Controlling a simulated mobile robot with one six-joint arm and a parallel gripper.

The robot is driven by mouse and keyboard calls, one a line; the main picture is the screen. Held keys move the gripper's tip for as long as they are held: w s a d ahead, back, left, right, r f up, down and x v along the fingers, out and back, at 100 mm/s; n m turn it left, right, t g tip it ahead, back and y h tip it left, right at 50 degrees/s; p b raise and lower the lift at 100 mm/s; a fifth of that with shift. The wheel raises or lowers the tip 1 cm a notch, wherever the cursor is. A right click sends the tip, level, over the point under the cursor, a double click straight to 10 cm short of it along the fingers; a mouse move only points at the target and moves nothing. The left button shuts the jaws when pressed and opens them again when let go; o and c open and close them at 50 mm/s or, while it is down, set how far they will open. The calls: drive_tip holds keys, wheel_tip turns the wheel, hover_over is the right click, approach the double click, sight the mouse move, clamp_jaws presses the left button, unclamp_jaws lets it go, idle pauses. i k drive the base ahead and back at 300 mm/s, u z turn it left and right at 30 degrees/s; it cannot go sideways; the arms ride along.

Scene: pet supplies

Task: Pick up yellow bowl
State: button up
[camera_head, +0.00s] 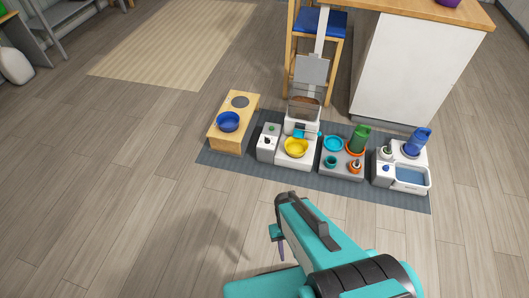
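The yellow bowl (296,147) sits upright on the front of a white feeder (291,163), on the grey mat ahead. The bowl looks clear of things on top. My teal arm rises from the bottom of the picture. My gripper (280,246) is at its far end, partly hidden by the arm, nearer to me than the mat and apart from the bowl. Its fingers are too small and hidden to tell whether they are open.
On the grey mat (219,159), a wooden stand with a blue bowl (228,121) is left. Right are a grey tray with a green bottle (360,138) and a white unit with a blue bottle (417,141). A stool and white counter (410,70) stand behind. The floor in front is clear.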

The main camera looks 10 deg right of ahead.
sight(295, 147)
drive_tip(key=k, duration=0.25)
drive_tip(key=u, duration=1.45)
drive_tip(key=k, duration=0.65)
drive_tip(key=z, duration=0.4)
drive_tip(key=i, duration=1.7)
drive_tip(key=u, duration=0.35)
